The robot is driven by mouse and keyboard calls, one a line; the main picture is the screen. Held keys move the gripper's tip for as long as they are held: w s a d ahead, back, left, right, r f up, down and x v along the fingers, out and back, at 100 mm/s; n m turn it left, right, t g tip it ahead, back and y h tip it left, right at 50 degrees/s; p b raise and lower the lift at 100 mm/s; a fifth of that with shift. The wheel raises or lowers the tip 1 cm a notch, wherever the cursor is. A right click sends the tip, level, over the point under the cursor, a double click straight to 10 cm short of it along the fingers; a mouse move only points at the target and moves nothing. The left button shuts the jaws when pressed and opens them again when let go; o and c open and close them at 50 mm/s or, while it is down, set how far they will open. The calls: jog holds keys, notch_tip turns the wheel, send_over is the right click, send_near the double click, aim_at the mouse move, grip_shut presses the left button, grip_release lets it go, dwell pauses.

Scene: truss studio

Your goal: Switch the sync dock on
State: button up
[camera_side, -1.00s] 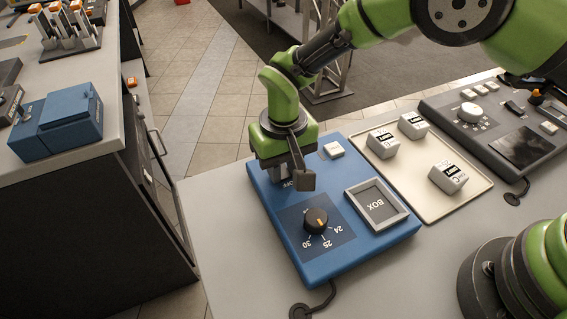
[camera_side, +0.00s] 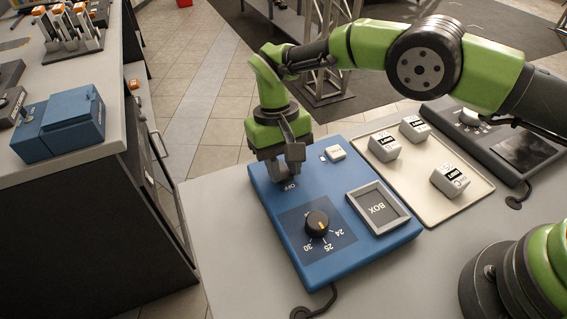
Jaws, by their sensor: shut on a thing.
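The sync dock appears to be the blue panel (camera_side: 340,262) on the grey bench. It has a black dial (camera_side: 317,222) marked 24, 25 and 30, a grey-framed BOX recess (camera_side: 377,207) and a pale button (camera_side: 336,152). An OFF label (camera_side: 289,186) shows near its back left. My gripper (camera_side: 292,163) is low over the panel just behind that label. It is shut on what seems to be the dock's switch, which the fingers hide, so I cannot tell its position.
Right of the dock, a cream tray (camera_side: 452,209) holds three white lettered blocks. Behind it lies a dark console (camera_side: 487,135). A cable leaves the dock's front edge. A separate counter with a blue box (camera_side: 72,124) stands at left, across a gap.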

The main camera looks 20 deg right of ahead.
aim_at(282, 170)
jog(key=o, duration=0.9)
jog(key=shift+r, duration=0.1)
jog(key=shift+w+r, duration=0.15)
jog(key=shift+r, duration=0.2)
jog(key=v, duration=0.3)
jog(key=s+v, duration=0.1)
jog(key=v, duration=0.5)
jog(key=shift+s+r, duration=0.2)
jog(key=shift+s, duration=0.2)
